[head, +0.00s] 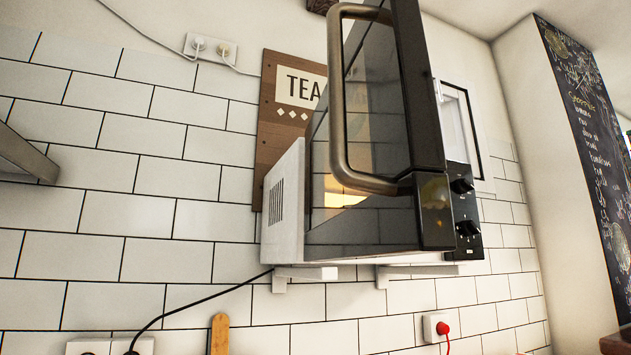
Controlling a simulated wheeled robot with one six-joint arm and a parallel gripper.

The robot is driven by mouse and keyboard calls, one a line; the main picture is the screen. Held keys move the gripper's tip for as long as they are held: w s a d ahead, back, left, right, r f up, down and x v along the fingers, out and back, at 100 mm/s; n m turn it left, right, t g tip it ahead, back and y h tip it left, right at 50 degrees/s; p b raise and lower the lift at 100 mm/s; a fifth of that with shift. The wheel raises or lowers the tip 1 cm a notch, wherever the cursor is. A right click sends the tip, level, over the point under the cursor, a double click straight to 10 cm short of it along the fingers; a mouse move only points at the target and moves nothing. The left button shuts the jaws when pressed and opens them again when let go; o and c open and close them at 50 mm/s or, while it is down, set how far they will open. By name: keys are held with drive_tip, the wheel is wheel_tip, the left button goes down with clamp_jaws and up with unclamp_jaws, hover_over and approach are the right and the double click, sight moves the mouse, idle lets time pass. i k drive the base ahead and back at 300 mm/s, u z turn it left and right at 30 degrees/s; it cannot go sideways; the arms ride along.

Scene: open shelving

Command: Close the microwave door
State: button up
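The microwave (284,212) is mounted high on the tiled wall, its white vented side at the left and black control knobs at the lower right. Its dark glass door (420,90) stands partly open, swung out from the front towards me. The door's free edge is near the camera, and part of the white front shows behind it. A curved bronze-coloured handle (337,100) sticks out from the door. The top of the door is cut off by the picture edge. My gripper is not in view.
White brackets (305,273) support the microwave. A wooden TEA sign (270,130) hangs behind it. A metal edge (25,155) juts in at the left. A red plug (442,328) and a wooden utensil (219,335) are below. A chalkboard (590,150) is at the right.

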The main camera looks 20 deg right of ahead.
sight(377, 184)
drive_tip(key=z, duration=0.4)
drive_tip(key=k, duration=1.5)
drive_tip(key=u, duration=0.85)
drive_tip(key=i, duration=0.5)
drive_tip(key=u, duration=0.1)
